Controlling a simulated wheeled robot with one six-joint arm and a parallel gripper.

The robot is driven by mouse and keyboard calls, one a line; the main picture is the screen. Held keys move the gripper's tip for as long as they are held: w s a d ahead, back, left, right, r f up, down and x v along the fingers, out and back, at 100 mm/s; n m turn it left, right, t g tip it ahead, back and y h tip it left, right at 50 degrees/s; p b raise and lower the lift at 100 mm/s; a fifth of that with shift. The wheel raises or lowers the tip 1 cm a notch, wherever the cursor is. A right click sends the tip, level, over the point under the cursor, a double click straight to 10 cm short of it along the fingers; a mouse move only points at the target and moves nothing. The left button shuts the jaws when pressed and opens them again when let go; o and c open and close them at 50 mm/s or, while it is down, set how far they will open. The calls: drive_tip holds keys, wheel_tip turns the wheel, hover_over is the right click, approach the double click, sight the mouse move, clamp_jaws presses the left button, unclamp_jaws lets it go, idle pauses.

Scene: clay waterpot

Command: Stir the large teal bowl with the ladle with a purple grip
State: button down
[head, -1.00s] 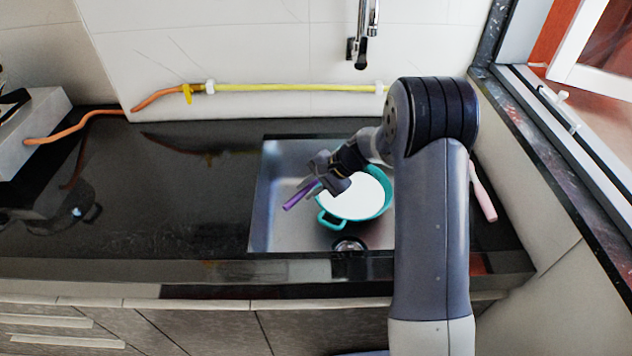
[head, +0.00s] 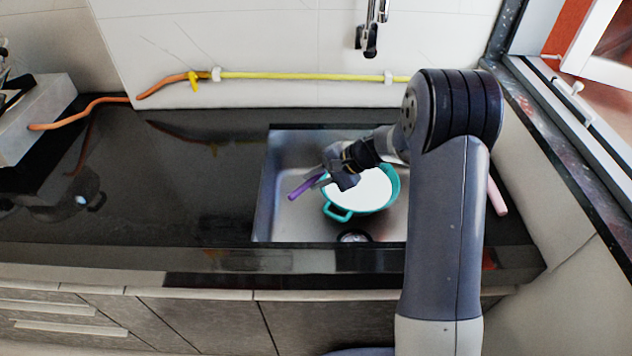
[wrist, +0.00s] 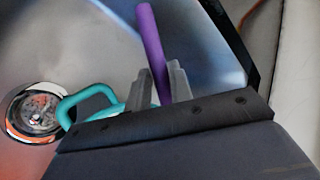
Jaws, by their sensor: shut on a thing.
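The large teal bowl (head: 344,214) stands in the sink, with a white surface filling its inside. In the wrist view its teal handle (wrist: 84,98) shows beside the sink drain. My gripper (head: 330,177) is above the bowl's left rim, shut on the ladle's purple grip (head: 306,187). In the wrist view the purple grip (wrist: 152,45) stands up between the two grey fingers. The grip slants out to the left in the head view. The ladle's lower end is hidden by my gripper, so I cannot tell whether it is in the bowl.
The metal sink (head: 272,215) surrounds the bowl, with its drain (head: 354,237) in front. A tap (head: 370,38) hangs above at the back. A pink object (head: 497,196) lies to the right behind my arm. The dark counter (head: 180,190) on the left is mostly clear.

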drive_tip(key=shift+s+d+t+y+b, duration=0.2)
drive_tip(key=shift+t+y+b, duration=0.45)
drive_tip(key=shift+b, duration=1.65)
drive_tip(key=shift+r+p, duration=0.25)
drive_tip(key=shift+p, duration=0.5)
drive_tip(key=shift+p, duration=0.3)
drive_tip(key=shift+f, duration=0.2)
drive_tip(key=shift+f+n+y+b, duration=0.1)
drive_tip(key=shift+n+y+b, duration=0.2)
drive_tip(key=shift+b, duration=0.25)
drive_tip(key=shift+s+d+t+y+b, duration=0.25)
drive_tip(key=shift+t+y+b, duration=0.4)
drive_tip(key=shift+b, duration=1.65)
drive_tip(key=shift+d+r+n+y+b, duration=0.1)
drive_tip(key=shift+r+n+y+b, duration=0.15)
drive_tip(key=shift+n+y+b, duration=0.4)
drive_tip(key=shift+f+m+b, duration=0.15)
drive_tip(key=shift+m+b, duration=0.1)
drive_tip(key=shift+b, duration=0.45)
